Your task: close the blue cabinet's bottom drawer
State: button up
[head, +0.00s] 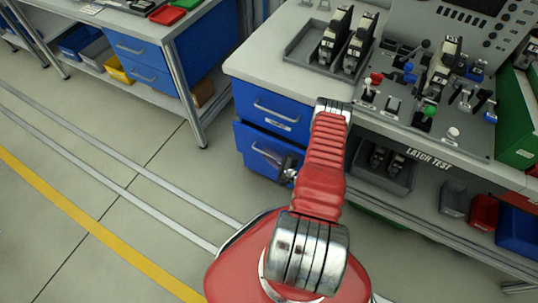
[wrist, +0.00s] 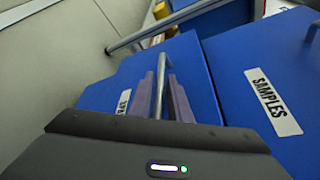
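The blue cabinet (head: 240,101) stands under the left end of the grey workbench. Its top drawer (head: 284,128) looks shut. Its bottom drawer (head: 247,157) stands out a little past the top one. The bottom drawer also shows in the wrist view (wrist: 205,95), with its metal bar handle (wrist: 161,62) and a partly hidden label. My gripper (head: 289,170) is at this handle, partly hidden by my red arm. In the wrist view my gripper (wrist: 161,82) has a finger on each side of the handle, with small gaps showing.
The top drawer's SAMPLES label (wrist: 272,101) shows beside the bottom drawer. The bench top carries a grey tray (head: 297,57) and a control panel (head: 455,130). Another bench (head: 150,30) with blue drawers stands at the left. The floor (head: 170,170) left of the cabinet is clear.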

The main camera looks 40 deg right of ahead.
jog(key=shift+w, duration=0.1)
jog(key=shift+c, duration=0.2)
grip_shut()
jog(key=shift+f, duration=0.1)
